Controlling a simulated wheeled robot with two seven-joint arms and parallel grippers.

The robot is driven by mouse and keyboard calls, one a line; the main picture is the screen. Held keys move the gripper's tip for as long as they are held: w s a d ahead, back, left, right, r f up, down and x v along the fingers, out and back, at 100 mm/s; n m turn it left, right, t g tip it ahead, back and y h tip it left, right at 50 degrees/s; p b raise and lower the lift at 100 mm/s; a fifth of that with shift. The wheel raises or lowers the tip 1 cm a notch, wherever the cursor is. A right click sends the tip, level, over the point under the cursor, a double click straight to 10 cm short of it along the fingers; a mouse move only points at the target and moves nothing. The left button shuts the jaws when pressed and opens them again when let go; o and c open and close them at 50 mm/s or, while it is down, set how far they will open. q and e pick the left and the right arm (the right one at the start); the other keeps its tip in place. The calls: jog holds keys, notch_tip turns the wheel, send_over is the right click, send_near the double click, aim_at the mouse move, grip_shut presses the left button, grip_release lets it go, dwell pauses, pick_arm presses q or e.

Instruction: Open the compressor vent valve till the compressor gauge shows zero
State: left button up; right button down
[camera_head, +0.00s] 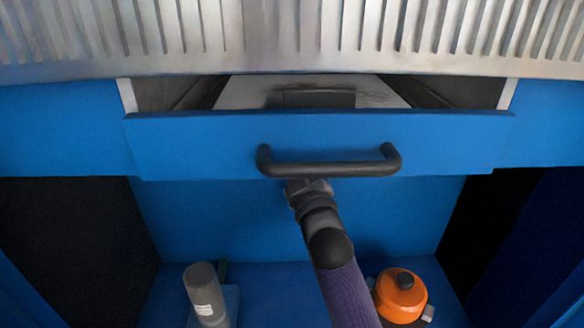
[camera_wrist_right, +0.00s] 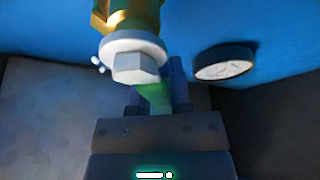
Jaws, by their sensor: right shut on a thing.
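In the right wrist view, my right gripper (camera_wrist_right: 160,92) is shut on a green piece (camera_wrist_right: 155,98), perhaps the valve's lever, which is mostly hidden between the fingers. Just above it is a brass fitting (camera_wrist_right: 128,18) with a white collar and hex end (camera_wrist_right: 135,62). A round gauge (camera_wrist_right: 223,65) with a black rim and pale face is to the right on the blue wall; its needle is too small and slanted to read. In the head view my right arm reaches up under the drawer, and its fingers are hidden. My left gripper is not in view.
A blue drawer (camera_head: 210,140) with a black bar handle (camera_head: 325,168) stands partly open above my arm, under a ribbed metal top (camera_head: 280,45). Below are a grey cylinder (camera_head: 203,290) at left and an orange rounded object (camera_head: 400,297) close to my arm at right.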

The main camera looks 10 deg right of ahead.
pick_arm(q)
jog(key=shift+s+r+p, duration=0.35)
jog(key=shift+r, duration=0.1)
pick_arm(e)
jog(key=m+h, duration=0.1)
jog(key=m, duration=0.1)
jog(key=d+m+h, duration=0.1)
jog(key=shift+s+d+r+m, duration=0.15)
jog(key=shift+d+r+m, duration=0.05)
jog(key=shift+r+m, duration=0.2)
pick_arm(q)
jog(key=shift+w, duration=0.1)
pick_arm(e)
jog(key=shift+t, duration=0.3)
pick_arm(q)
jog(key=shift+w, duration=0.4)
pick_arm(e)
jog(key=shift+d, duration=0.1)
jog(key=c, duration=0.5)
grip_release()
jog(key=shift+c, duration=0.2)
pick_arm(q)
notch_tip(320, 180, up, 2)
jog(key=p, duration=0.2)
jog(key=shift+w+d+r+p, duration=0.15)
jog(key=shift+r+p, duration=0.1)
jog(key=shift+p, duration=0.1)
pick_arm(e)
jog(key=v, duration=1)
